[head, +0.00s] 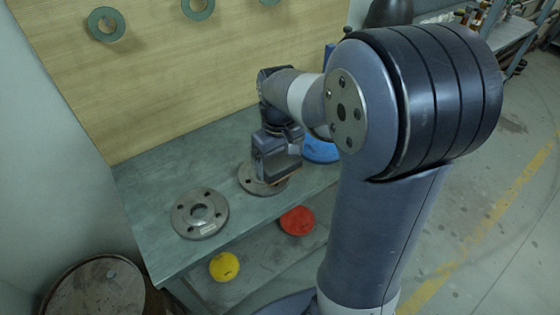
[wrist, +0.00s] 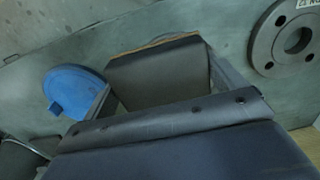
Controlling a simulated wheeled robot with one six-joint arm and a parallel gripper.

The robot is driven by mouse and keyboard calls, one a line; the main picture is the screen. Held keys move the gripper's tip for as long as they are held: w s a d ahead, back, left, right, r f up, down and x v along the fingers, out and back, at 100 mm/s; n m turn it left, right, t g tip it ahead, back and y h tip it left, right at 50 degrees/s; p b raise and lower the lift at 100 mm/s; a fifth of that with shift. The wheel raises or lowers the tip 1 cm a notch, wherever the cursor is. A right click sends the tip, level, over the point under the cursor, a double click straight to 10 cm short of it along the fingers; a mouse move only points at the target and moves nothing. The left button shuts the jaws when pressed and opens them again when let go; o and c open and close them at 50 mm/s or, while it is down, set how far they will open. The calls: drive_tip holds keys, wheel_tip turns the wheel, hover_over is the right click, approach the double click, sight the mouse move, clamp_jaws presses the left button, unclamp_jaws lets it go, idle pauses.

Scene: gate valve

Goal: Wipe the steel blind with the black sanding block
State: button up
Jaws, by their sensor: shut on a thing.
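The black sanding block (wrist: 160,72) is between my gripper's two fingers (wrist: 165,85) in the wrist view, with a tan edge along its far side. In the head view my gripper (head: 277,163) points down over a round steel disc with bolt holes (head: 250,183), which looks like the steel blind. My gripper covers the disc's middle and far part. I cannot tell whether the block touches it. The disc is hidden behind the block and gripper in the wrist view.
A steel flange with a centre hole (head: 182,218) lies left on the grey-green bench (head: 150,195). A blue round piece (head: 320,152) sits on the right. Red (head: 297,221) and yellow (head: 224,266) round pieces are on the lower shelf. A wooden board (head: 160,85) rises behind.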

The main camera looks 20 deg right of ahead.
drive_tip(key=shift+r+p, duration=1.3)
drive_tip(key=shift+r, duration=0.5)
drive_tip(key=shift+r+p, duration=0.2)
drive_tip(key=shift+p, duration=1.3)
drive_tip(key=shift+f, duration=0.1)
